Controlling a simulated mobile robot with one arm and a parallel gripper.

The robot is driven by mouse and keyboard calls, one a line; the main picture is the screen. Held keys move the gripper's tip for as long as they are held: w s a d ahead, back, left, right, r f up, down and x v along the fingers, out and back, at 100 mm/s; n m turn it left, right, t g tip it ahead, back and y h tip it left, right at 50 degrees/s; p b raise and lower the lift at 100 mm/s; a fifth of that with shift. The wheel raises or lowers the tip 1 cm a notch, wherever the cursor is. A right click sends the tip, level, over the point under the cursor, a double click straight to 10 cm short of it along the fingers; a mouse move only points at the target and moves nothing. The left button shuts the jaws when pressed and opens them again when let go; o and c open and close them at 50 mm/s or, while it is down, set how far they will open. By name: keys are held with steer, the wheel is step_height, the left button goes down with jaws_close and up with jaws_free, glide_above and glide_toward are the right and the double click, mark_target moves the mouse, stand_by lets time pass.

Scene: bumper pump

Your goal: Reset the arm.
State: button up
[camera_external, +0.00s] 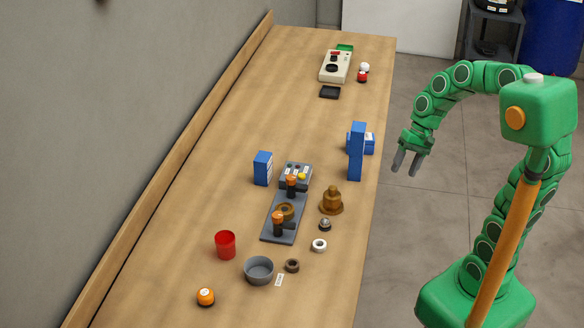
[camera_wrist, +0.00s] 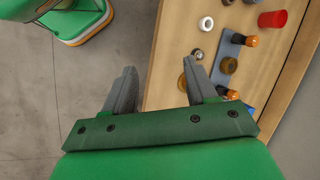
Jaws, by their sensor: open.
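My green arm stands to the right of the wooden table in the external view, bent over at the top. My gripper (camera_external: 407,163) hangs off the table's right edge, over the grey floor, with its grey fingers pointing down. In the wrist view my gripper (camera_wrist: 160,82) shows two fingers spread apart with nothing between them. The floor and the table edge lie beneath it. It touches no object.
The table (camera_external: 215,135) holds a grey plate with orange-topped posts (camera_external: 270,228), a brown bell-shaped piece (camera_external: 331,201), blue blocks (camera_external: 356,152), a red cup (camera_external: 225,245), a grey bowl (camera_external: 259,271) and an orange ball (camera_external: 206,297). The table's far middle is clear.

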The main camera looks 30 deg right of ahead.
steer(key=s+d+f+n+h, duration=0.2)
steer(key=s+d, duration=0.2)
steer(key=s, duration=0.4)
steer(key=s+d+f+n+g+h, duration=0.1)
steer(key=s+d+f+n+h, duration=0.1)
steer(key=s, duration=0.6)
steer(key=shift+s+d+h, duration=0.35)
steer(key=shift+d+h, duration=0.15)
steer(key=shift+d, duration=0.75)
